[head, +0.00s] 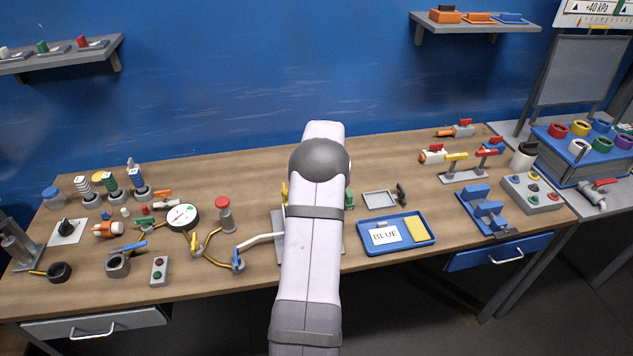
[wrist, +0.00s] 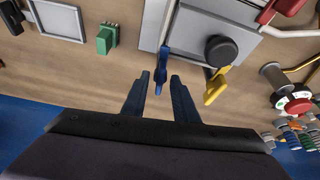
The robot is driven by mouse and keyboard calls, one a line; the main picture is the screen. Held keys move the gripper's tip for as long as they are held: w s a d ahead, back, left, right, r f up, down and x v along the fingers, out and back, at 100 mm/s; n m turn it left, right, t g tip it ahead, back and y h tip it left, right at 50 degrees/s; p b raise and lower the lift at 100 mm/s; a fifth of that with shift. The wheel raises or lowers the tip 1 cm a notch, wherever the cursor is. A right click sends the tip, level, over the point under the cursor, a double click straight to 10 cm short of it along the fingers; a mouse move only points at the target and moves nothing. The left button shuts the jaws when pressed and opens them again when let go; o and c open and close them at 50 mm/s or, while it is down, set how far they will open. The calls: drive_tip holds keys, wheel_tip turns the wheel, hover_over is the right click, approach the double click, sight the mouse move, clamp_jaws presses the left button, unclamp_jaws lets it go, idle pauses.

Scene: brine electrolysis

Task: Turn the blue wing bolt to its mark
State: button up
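The blue wing bolt (wrist: 162,68) stands at the edge of a grey plate (wrist: 194,38) in the wrist view. My gripper (wrist: 159,77) is open, with one dark finger to either side of the bolt's wing. A gap shows on both sides of the wing, and I cannot tell how deep it sits between the fingers. A yellow wing bolt (wrist: 217,86) is to the right, beside a black round knob (wrist: 220,50). The bolt's mark cannot be made out. In the head view my arm hides my gripper and the blue bolt; only the plate's edge (head: 279,243) shows.
A green block (wrist: 107,39) and a grey frame tray (wrist: 58,20) lie left of the plate in the wrist view. A red-topped post (wrist: 293,104) stands at the right. In the head view a blue tray (head: 367,249) labelled BLUE lies right of my arm.

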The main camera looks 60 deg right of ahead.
clamp_jaws()
drive_tip(key=shift+m, duration=0.3)
drive_tip(key=shift+m+h, duration=0.3)
drive_tip(key=shift+m, duration=0.2)
drive_tip(key=shift+r, duration=0.1)
unclamp_jaws()
drive_tip(key=shift+r, duration=0.1)
